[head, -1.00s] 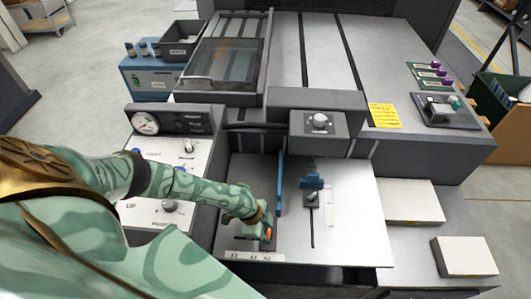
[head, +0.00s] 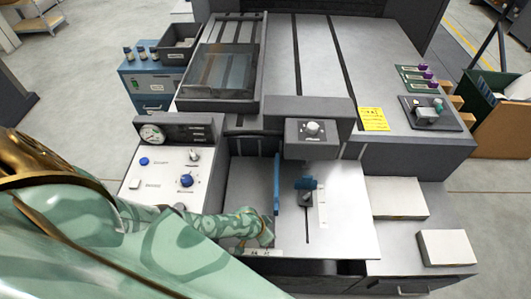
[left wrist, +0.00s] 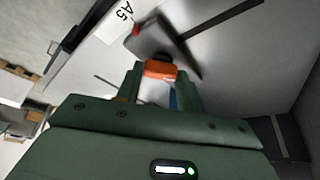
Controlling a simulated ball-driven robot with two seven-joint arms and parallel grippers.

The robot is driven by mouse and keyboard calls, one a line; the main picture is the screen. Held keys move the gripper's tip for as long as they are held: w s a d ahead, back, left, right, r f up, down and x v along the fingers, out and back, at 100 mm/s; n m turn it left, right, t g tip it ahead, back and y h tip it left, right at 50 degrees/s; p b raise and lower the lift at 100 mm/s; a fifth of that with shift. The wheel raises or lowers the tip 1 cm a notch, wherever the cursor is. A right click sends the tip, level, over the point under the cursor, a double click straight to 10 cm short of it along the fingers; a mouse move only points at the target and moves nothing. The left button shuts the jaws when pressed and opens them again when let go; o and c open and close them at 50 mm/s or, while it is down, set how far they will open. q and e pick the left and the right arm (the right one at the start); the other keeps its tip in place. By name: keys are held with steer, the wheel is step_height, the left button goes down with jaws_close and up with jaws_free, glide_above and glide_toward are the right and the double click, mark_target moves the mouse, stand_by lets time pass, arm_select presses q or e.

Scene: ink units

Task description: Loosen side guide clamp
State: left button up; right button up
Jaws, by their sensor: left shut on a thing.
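My left gripper (left wrist: 160,88) is shut on an orange clamp piece (left wrist: 160,69), which sits between its two fingertips. The orange piece is at the end of a dark grey block (left wrist: 152,40) with a small red mark, on the light feed board (left wrist: 225,55). In the head view my left gripper (head: 266,238) is low over the front left of the board, left of the slot, and hides the clamp. A blue upright side guide (head: 277,185) stands just beyond it. My right gripper is not in view.
A grey knob box (head: 312,138) overhangs the board's back. A control panel (head: 160,175) with knobs and a gauge lies left. White stacks (head: 445,247) stand right. The board's right part is clear.

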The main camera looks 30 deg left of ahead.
arm_select(q)
steer(key=shift+n, duration=0.6)
steer(key=o, duration=1)
steer(key=p+v, duration=0.4)
steer(key=v, duration=0.1)
steer(key=p+v, duration=0.4)
steer(key=v, duration=0.2)
steer(key=p+v, duration=0.4)
steer(key=v, duration=0.1)
steer(key=shift+s+d+r, duration=0.15)
steer(key=shift+d, duration=0.15)
